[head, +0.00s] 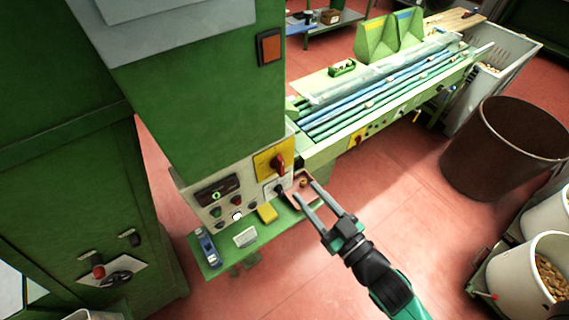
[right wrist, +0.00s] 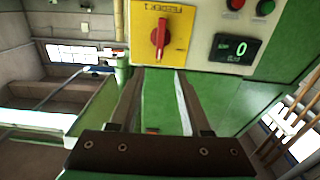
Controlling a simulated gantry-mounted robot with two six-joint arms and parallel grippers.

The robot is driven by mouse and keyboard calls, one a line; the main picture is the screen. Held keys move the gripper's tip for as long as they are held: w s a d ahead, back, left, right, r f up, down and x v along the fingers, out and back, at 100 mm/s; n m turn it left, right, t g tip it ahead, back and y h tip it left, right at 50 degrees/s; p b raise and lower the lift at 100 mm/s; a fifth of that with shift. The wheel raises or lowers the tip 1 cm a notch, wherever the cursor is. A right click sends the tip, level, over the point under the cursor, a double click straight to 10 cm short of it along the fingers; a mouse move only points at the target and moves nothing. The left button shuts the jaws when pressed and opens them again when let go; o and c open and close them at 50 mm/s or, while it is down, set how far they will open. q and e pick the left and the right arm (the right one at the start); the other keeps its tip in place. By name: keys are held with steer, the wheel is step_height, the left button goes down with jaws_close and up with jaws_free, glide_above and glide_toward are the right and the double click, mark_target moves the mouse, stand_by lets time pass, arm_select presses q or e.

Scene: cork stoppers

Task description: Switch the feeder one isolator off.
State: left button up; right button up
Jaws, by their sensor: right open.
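The isolator is a red rotary handle (head: 278,164) on a yellow plate (head: 262,161), on the front of the green machine. My right gripper (head: 305,189) is open and empty, in front of and below the plate. In the right wrist view its fingers (right wrist: 160,76) point towards the plate, with the handle between and beyond the tips, apart from them. My left gripper is not in view.
A control panel with a lit display (head: 215,195) and buttons sits left of the plate. Below it, a green shelf (head: 214,257) carries a yellow block (head: 267,212), a white box (head: 245,236) and a pinkish tray (head: 297,203). A brown bin (head: 490,160) stands at the right. The red floor between is clear.

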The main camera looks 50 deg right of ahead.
mark_target(283, 163)
steer(key=p+x, duration=0.1)
steer(key=x, duration=0.9)
steer(key=shift+w+d+r, duration=0.1)
steer(key=shift+w+d, duration=0.05)
jaws_close()
